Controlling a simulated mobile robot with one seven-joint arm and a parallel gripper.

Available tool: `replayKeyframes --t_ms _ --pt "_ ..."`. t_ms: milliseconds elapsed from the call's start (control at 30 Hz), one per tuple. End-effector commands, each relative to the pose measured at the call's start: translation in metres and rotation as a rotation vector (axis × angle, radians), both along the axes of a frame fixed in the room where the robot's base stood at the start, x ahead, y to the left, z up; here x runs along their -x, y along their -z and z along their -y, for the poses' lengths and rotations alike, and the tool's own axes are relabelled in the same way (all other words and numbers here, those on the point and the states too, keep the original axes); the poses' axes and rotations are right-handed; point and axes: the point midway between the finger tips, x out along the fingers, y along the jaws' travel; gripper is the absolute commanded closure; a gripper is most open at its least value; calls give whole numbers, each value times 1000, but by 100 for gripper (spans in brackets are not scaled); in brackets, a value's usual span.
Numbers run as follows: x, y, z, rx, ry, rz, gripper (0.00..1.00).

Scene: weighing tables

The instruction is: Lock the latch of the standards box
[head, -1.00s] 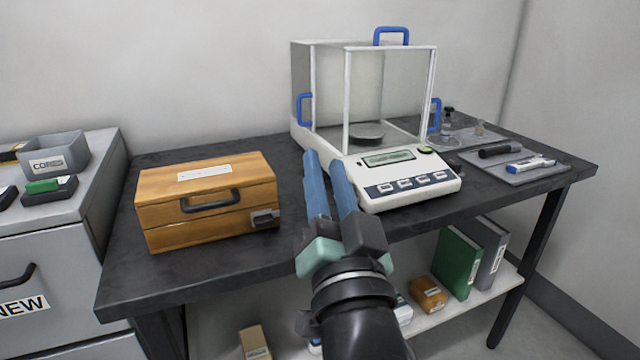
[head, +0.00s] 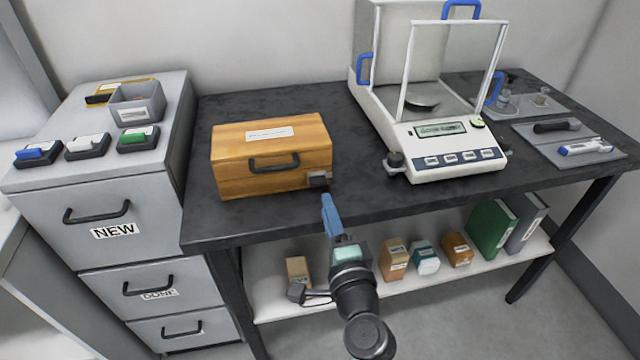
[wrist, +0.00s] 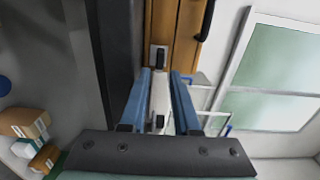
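The standards box (head: 235,178) is a closed wooden box with a dark handle and a label on its lid, on the left half of the black table. Its small grey latch (head: 318,179) sits low at the right of the front face; whether it is locked is too small to tell. My gripper (head: 327,201) is in front of the table edge, just short of the latch. In the wrist view, its blue fingers (wrist: 162,72) are apart and empty. The latch (wrist: 159,56) is ahead, between the fingertips, beside the box wood (wrist: 187,45).
A balance (head: 455,155) with a glass shield stands right of the box. A grey cabinet (head: 110,190) with several drawers stands at the left. The dark table edge (head: 290,222) is close to my gripper. A lower shelf (head: 400,282) holds small boxes and binders.

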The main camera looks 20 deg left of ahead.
Motion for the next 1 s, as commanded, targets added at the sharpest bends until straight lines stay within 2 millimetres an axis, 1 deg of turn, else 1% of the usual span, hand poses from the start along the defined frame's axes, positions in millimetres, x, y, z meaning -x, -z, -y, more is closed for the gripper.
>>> replayKeyframes --t_ms 33,100,200,333,500,800,833,900,1000 --pt "-9 -1 -7 0 -1 2 70" --pt "-20 -1 -15 1 -3 2 70" --pt "-35 -1 -24 1 -1 3 70" --pt "-48 0 -33 1 -1 3 70" --pt "-57 0 -39 2 0 1 70" --pt "-59 0 -40 2 0 1 70" --pt "-59 0 -40 2 0 1 72" --pt "-59 0 -40 2 0 1 84" --pt "-59 0 -40 2 0 1 100"
